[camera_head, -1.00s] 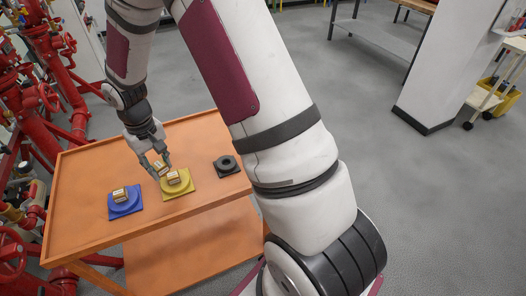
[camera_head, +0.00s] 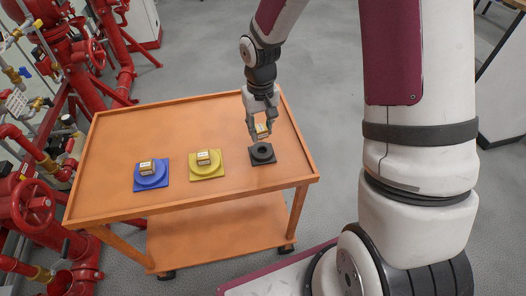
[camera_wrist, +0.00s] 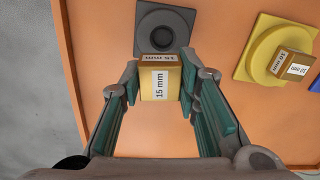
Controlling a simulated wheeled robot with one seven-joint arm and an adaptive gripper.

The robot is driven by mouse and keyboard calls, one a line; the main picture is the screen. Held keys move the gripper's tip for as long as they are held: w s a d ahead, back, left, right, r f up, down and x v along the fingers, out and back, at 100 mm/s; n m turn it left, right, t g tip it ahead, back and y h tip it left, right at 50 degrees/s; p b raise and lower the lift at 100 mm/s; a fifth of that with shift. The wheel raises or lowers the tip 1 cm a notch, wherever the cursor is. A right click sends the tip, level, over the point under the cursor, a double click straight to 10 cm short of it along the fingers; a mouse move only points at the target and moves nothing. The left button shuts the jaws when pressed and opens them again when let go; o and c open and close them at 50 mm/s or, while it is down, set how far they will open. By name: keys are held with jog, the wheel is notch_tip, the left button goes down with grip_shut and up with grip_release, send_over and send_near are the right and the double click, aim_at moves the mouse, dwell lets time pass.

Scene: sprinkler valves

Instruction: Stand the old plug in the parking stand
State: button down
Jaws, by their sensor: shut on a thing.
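My gripper (camera_head: 262,122) is shut on a brass-coloured plug (camera_head: 262,132) labelled 15 mm, also seen in the wrist view (camera_wrist: 160,82). The plug is upright between the fingertips, with its label facing the wrist camera. A black square stand with a round raised ring and central hole (camera_head: 262,154) is just below the plug in the head view. In the wrist view the black stand (camera_wrist: 150,15) lies past the plug, which hides its near edge. The plug seems a little above the stand; I cannot tell the exact gap.
A yellow stand (camera_head: 218,171) and a blue stand (camera_head: 140,184) each hold a similar labelled block, to the left on the orange cart top (camera_head: 110,150). The cart has a raised rim. Red pipes and valves (camera_head: 70,60) stand at the far left.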

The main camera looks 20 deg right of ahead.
jog(key=shift+m, duration=0.5)
jog(key=r+p, duration=0.2)
jog(key=p, duration=0.1)
jog(key=s+r+p, duration=0.1)
jog(key=r+p, duration=0.1)
jog(key=p, duration=0.2)
jog(key=shift+s+a+r, duration=0.15)
jog(key=shift+a+r, duration=0.05)
jog(key=r+p, duration=0.1)
jog(key=p, duration=0.2)
jog(key=shift+s+r+m, duration=0.3)
jog(key=shift+s+r, duration=0.05)
jog(key=shift+s, duration=0.05)
jog(key=shift+w+f, duration=0.1)
jog(key=b, duration=0.2)
send_over(262, 143)
jog(key=s+a, duration=0.1)
jog(key=s, duration=0.2)
jog(key=shift+w+f, duration=0.2)
jog(key=shift+f, duration=3.65)
jog(key=shift+f+b, duration=0.4)
jog(key=shift+f, duration=0.75)
jog(key=c, duration=1.1)
grip_release()
